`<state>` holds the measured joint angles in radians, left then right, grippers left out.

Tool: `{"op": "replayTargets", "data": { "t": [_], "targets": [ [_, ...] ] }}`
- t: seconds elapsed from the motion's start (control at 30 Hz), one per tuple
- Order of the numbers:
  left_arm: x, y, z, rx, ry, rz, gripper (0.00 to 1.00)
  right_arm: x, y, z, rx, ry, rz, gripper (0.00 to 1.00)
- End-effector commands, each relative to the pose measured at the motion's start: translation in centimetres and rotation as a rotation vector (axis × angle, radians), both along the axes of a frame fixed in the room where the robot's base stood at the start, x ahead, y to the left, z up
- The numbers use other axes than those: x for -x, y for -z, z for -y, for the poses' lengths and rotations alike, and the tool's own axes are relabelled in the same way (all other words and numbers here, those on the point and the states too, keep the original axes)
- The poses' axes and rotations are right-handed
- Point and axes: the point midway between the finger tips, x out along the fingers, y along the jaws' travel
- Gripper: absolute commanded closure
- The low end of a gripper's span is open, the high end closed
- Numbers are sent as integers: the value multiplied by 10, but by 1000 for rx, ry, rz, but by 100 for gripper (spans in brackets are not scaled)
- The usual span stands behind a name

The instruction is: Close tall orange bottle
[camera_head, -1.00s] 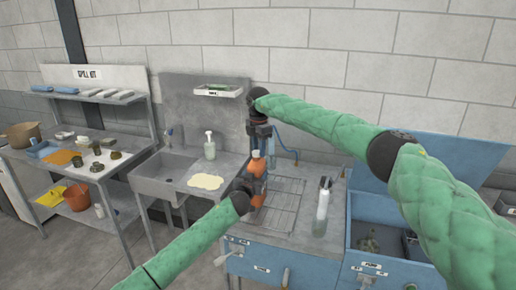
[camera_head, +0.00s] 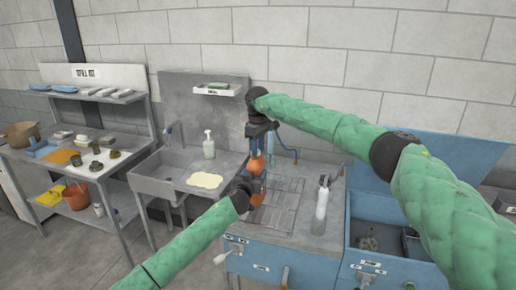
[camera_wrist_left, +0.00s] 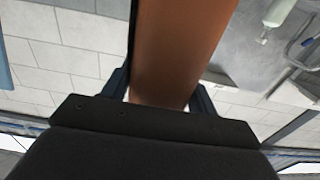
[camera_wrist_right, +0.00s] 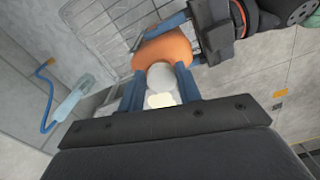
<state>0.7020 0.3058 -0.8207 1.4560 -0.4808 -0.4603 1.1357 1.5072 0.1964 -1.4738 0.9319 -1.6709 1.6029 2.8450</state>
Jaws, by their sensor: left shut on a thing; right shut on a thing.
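The tall orange bottle (camera_head: 257,165) is held upright over the left part of the blue bench's wire rack. My left gripper (camera_head: 247,185) is shut around its body, which fills the left wrist view as a wide orange-brown column (camera_wrist_left: 180,50). My right gripper (camera_head: 259,145) points down from above and is shut on the pale cap (camera_wrist_right: 160,77) at the bottle's top. In the right wrist view the cap lies between the blue fingers, with the orange shoulder (camera_wrist_right: 165,48) just beyond it. The fingers and cap hide the neck, so I cannot tell how the cap is seated.
A clear spray bottle (camera_head: 320,208) stands on the bench right of the rack (camera_head: 285,200). An open blue bin (camera_head: 385,215) is farther right. A sink (camera_head: 165,180) with a pump bottle (camera_head: 208,146) is left. The rack's right part is clear.

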Motion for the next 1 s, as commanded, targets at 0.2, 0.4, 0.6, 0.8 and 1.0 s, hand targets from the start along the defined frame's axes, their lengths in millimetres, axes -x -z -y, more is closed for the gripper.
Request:
{"op": "replayTargets", "data": {
  "t": [0.2,0.4,0.6,0.8,1.0],
  "targets": [
    [2,1,4,-1,6,1,100,-1,-1,0,-2,3,5,87],
    [2,1,3,-1,5,0,100,-1,-1,0,-1,2,4,44],
    [1,1,2,-1,3,0,100,-1,-1,0,-1,1,3,44],
    [1,0,1,-1,2,0,100,-1,-9,0,-1,1,3,44],
    [1,1,1,-1,1,0,100,-1,-32,0,-1,1,3,44]
  ]
}}
